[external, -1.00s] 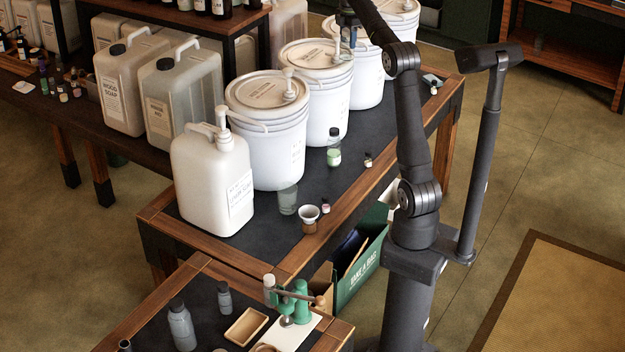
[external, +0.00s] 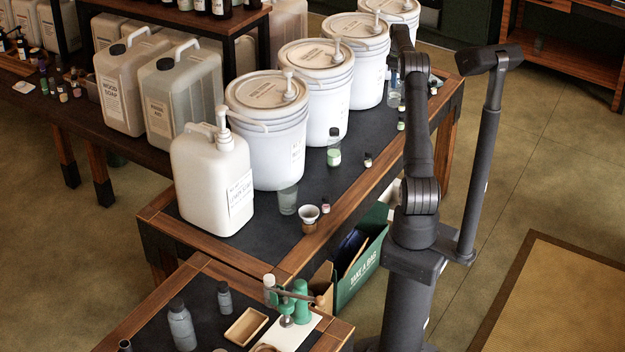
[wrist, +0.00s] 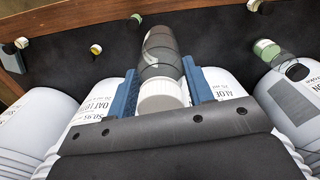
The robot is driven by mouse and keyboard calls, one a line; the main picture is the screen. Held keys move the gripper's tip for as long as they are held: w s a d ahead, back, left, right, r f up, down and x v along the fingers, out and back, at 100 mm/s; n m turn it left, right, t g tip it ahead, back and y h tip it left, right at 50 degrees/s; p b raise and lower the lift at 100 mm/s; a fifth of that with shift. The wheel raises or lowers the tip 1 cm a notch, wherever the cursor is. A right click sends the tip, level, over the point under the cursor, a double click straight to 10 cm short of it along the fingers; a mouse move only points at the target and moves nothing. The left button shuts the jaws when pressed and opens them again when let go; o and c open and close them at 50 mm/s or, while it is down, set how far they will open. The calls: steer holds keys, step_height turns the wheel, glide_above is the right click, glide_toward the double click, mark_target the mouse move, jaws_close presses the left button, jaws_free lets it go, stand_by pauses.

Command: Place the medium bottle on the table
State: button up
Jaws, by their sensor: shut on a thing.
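The medium bottle, a clear grey one (wrist: 160,45) with a ridged white top, sits between my gripper's blue fingers (wrist: 161,88) in the wrist view. My gripper (external: 394,80) is shut on it. In the external view the bottle (external: 393,98) hangs upright below my gripper, over the dark table top (external: 350,175) beside the white buckets. Its base is close to the table; I cannot tell whether it touches. My wrist partly hides its upper part.
White pump buckets (external: 265,140) line the table's left side.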

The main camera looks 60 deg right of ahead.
mark_target(392, 92)
steer(key=shift+m, duration=0.7)
steer(key=f, duration=0.1)
steer(key=d+f, duration=0.1)
steer(key=f, duration=0.2)
steer(key=shift+s+d, duration=0.15)
steer(key=shift+d, duration=0.25)
steer(key=w+a+f, duration=0.1)
steer(key=w+f, duration=0.9)
steer(key=w, duration=0.1)
steer(key=shift+a+f, duration=0.3)
steer(key=shift+f, duration=0.15)
steer(key=o, duration=1.2)
steer(key=shift+f, duration=0.1)
step_height(392, 92, up, 12)
steer(key=shift+r, duration=0.2)
